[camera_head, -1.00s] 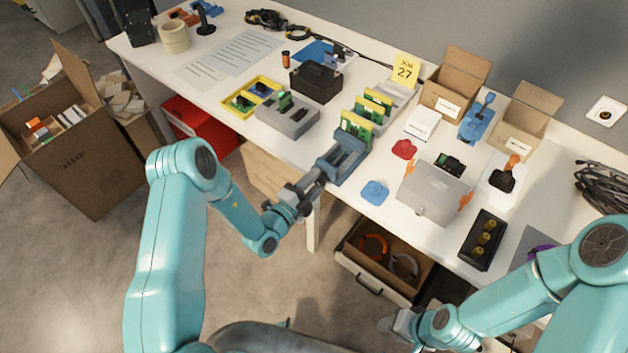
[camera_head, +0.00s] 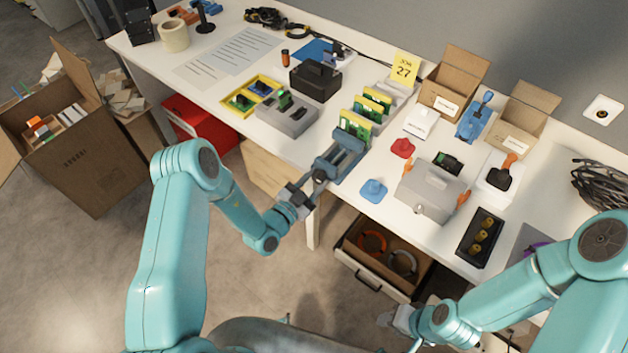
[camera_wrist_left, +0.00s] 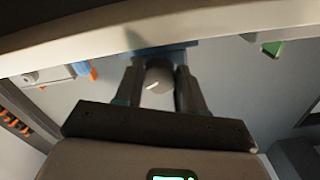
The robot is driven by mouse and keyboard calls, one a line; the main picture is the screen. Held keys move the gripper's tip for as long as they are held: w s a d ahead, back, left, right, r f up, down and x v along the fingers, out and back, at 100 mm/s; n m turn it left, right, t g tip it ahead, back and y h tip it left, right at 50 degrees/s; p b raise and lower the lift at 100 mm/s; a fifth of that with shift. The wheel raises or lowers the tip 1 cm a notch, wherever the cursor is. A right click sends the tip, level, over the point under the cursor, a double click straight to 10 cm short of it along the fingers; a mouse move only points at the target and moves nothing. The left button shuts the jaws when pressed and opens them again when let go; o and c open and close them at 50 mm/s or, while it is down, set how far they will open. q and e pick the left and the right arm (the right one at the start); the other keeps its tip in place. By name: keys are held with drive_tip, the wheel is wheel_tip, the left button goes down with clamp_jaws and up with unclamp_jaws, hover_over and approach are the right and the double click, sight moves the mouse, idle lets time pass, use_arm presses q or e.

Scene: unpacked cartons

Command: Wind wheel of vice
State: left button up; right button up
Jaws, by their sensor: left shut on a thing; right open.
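The blue-grey vice (camera_head: 345,158) sits at the table's front edge, with a green board (camera_head: 354,131) upright at its far end. My left gripper (camera_head: 312,182) is at the vice's near end, shut on its wheel. In the left wrist view the round grey wheel (camera_wrist_left: 158,76) is between the two dark fingers, with the blue vice body (camera_wrist_left: 160,50) behind it. The wheel is mostly hidden by the gripper in the head view. My right gripper (camera_head: 395,320) is open and empty, low in front of the table by the drawer.
A grey case (camera_head: 432,190) with orange latches and a blue knob-like piece (camera_head: 373,190) lie right of the vice. A grey fixture (camera_head: 287,117) stands left of it. An open drawer (camera_head: 380,262) juts out below the table edge.

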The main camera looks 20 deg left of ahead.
use_arm(q)
drive_tip(key=shift+n, duration=0.5)
drive_tip(key=o, duration=1)
drive_tip(key=shift+o, duration=0.2)
drive_tip(key=shift+s, duration=0.1)
drive_tip(key=b+v, duration=0.2)
drive_tip(key=v, duration=1.4)
drive_tip(key=shift+s, duration=0.15)
